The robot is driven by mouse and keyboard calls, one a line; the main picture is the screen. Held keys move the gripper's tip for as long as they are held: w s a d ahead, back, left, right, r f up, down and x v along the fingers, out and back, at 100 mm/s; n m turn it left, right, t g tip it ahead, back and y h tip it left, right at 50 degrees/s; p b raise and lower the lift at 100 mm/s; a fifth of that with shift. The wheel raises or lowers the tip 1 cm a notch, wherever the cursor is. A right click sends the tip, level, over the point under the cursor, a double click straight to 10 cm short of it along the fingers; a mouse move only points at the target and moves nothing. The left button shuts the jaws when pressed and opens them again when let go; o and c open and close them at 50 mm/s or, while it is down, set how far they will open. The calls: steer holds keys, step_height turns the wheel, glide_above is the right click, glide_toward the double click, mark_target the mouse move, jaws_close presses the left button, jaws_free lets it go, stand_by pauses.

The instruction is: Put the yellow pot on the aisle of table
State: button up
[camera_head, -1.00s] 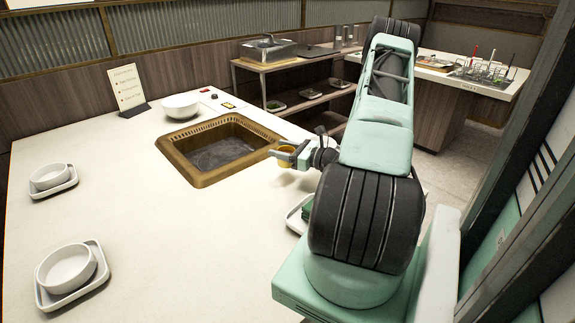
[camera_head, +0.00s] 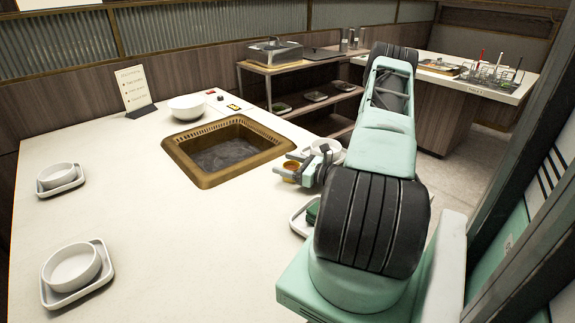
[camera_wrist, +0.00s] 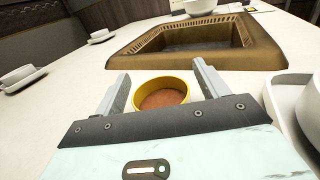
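The yellow pot (camera_wrist: 162,94) is a small round pot with reddish-brown contents. In the wrist view it stands upright on the white table (camera_wrist: 55,105), between my gripper's two fingers. A narrow gap shows beside it, widest at the right finger. In the head view the yellow pot (camera_head: 291,167) is partly covered by my gripper (camera_head: 284,172). My gripper also shows in the wrist view (camera_wrist: 160,80), with its fingers spread on either side of the pot. It looks open. The pot is just right of and in front of the sunken brass-rimmed well (camera_head: 205,180).
White bowls on trays stand at the left (camera_head: 58,174) and front left (camera_head: 70,265). A white bowl (camera_head: 187,107) and a sign (camera_head: 135,90) are at the back. Another tray and bowl (camera_wrist: 311,108) are close on the right. The table's middle is clear.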

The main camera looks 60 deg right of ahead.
steer(key=shift+r, duration=0.1)
